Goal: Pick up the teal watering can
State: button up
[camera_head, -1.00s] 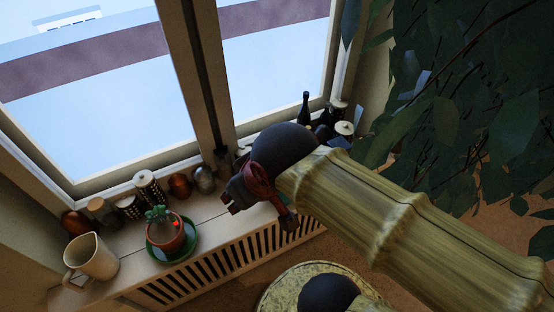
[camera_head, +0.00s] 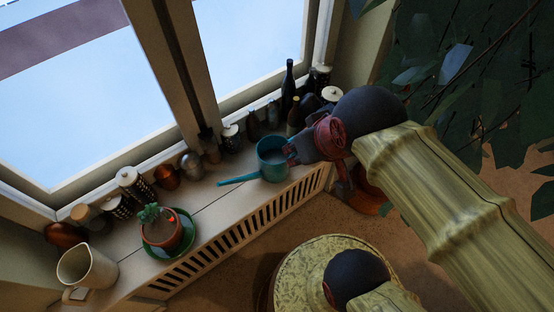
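The teal watering can (camera_head: 271,164) stands on the windowsill (camera_head: 212,196) right of the middle, with a long thin part pointing left toward the sill's front edge. My gripper (camera_head: 292,153) is at the can's right side, pointing left, with its fingertips at or very near the can's rim. Its fingers are small and dark here, and I cannot tell whether they are apart, closed or touching the can. My arm comes in from the right.
A potted cactus (camera_head: 160,230) on a green saucer and a cream pitcher (camera_head: 87,267) stand on the left of the sill. Bottles (camera_head: 288,88) and jars line the window. A slatted radiator cover (camera_head: 240,230) is below. Leafy branches (camera_head: 480,80) fill the upper right.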

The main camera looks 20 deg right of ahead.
aim_at(274, 167)
jog(key=z, duration=1.7)
jog(key=j+u, duration=0.2)
jog(key=u, duration=0.2)
jog(key=j+u, duration=0.25)
jog(key=u, duration=0.15)
jog(key=j+u, duration=0.25)
jog(key=u, duration=0.15)
